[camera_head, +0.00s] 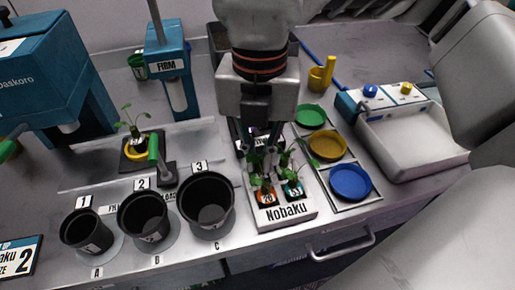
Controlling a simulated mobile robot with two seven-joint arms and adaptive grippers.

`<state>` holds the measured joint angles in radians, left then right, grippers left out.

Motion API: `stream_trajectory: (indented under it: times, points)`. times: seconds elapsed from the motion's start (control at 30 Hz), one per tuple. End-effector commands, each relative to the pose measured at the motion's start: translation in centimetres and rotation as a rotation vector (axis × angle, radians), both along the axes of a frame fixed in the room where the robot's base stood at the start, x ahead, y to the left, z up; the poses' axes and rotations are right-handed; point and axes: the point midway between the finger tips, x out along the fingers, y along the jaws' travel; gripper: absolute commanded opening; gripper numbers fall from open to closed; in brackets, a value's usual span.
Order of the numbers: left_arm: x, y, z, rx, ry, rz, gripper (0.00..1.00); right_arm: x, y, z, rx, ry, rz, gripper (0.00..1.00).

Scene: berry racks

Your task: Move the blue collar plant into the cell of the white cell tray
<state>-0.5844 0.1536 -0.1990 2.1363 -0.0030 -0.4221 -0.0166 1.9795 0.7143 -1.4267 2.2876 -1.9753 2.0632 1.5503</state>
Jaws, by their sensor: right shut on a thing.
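The white cell tray (287,212), labelled Nobaku, stands at the counter's front, right of the middle. In its front row are an orange collar plant (266,193) marked 20 and a blue-green collar plant (293,190) marked 53. My right gripper (266,158) comes down over the tray, its fingers among green leaves. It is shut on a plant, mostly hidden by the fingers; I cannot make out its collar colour. The tray's rear cells are largely covered by the gripper. My left gripper is not in view.
Black pots (209,207) stand left of the tray. A yellow collar plant (139,150) sits behind them. Green, yellow and blue (350,182) dishes lie close right of the tray. A blue FIRM post (173,75) stands behind; a white basin (415,140) is at right.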

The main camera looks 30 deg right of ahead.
Motion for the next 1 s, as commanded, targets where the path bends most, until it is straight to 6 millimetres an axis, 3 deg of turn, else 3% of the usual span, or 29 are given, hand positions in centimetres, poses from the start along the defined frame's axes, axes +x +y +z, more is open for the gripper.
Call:
stream_trajectory:
  times: [0.33, 0.4, 0.43, 0.77, 1.0]
  points:
    - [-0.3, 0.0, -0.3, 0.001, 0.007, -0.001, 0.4, 0.0, 0.0, -0.1, 0.0, 0.0, 0.0, 0.0]
    - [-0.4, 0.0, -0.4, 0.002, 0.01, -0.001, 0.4, 0.0, 0.0, -0.1, 0.0, 0.0, 0.0, 0.24]
    - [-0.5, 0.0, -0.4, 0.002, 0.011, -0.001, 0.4, 0.0, 0.0, -0.1, 0.0, 0.0, 0.0, 0.28]
    - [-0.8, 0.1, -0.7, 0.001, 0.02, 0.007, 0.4, 0.0, 0.0, -0.1, 0.0, 0.0, 0.0, 0.28]
    - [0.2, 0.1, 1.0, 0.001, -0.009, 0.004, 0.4, 0.0, 0.0, 1.6, 0.001, -0.004, 0.0, 0.28]
